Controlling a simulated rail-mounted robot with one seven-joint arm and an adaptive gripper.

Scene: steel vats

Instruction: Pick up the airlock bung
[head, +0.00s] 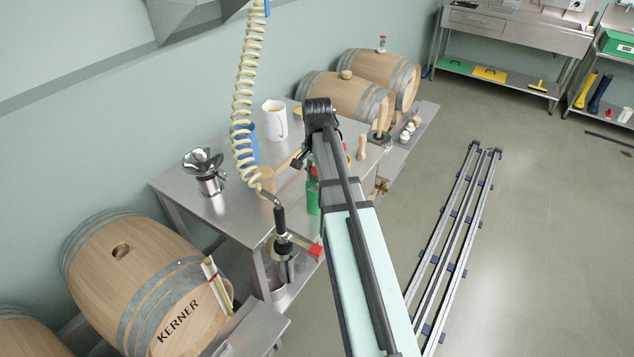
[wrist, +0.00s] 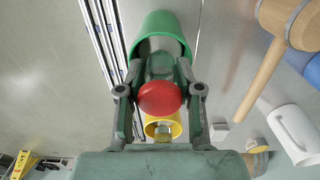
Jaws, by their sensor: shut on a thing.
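The airlock bung (wrist: 160,97) shows in the wrist view as a round red cap above a clear, greenish body. My gripper (wrist: 160,74) is shut on it, with one finger on each side of the body. The red cap faces the camera, and the bung's lower end is hidden behind the cap and fingers. A green cup (wrist: 171,24) is behind the bung. In the head view my arm covers much of this spot, and the hold is hard to see there.
The steel table (head: 225,215) bears a funnel pot (head: 208,180), a white jug (head: 275,120) and a mallet, whose head (wrist: 291,22) shows in the wrist view. A yellow cup (wrist: 174,129) is close by. Barrels (head: 140,285) stand at left and back. A coiled hose (head: 243,100) hangs beside my arm.

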